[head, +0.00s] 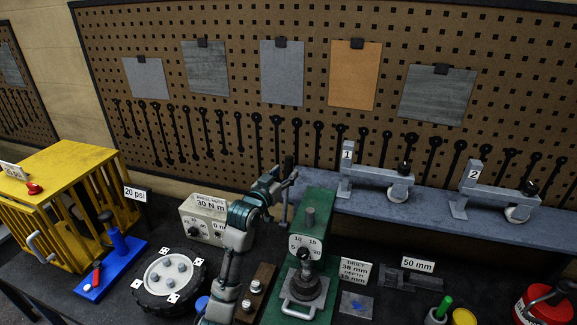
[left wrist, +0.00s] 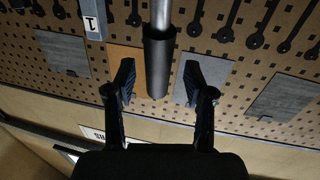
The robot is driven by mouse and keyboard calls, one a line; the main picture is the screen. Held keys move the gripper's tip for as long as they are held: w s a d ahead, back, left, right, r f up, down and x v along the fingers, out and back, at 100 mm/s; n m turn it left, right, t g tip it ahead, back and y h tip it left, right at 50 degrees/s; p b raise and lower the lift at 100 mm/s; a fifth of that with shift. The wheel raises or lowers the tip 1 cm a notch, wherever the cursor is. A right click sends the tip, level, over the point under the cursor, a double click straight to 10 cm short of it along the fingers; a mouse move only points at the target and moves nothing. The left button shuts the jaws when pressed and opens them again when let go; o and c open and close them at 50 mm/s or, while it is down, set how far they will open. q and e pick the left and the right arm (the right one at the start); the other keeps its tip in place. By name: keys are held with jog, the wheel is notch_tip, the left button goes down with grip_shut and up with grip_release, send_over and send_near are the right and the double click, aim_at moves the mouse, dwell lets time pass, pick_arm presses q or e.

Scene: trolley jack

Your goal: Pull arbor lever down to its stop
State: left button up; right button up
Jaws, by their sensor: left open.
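The green arbor press (head: 315,225) stands at the middle of the bench with a round dial on its front. In the left wrist view its lever, a grey rod ending in a dark sleeve grip (left wrist: 158,65), reaches between my fingers. My left gripper (head: 283,190) is at the upper left of the press, by the lever. In the left wrist view the gripper (left wrist: 159,85) is open, one finger on each side of the grip, with visible gaps. In the head view the lever is partly hidden by the gripper. My right gripper is not in view.
A torque box labelled 30 N m (head: 203,222) stands just left of my forearm. A wheel (head: 168,280) and a yellow cage (head: 65,200) are farther left. A raised grey shelf (head: 430,213) with two numbered fixtures is at right. The pegboard (head: 330,60) closes off the back.

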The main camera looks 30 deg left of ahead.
pick_arm(q)
jog(key=shift+w+a+r, duration=0.1)
jog(key=shift+w, duration=1.2)
grip_shut()
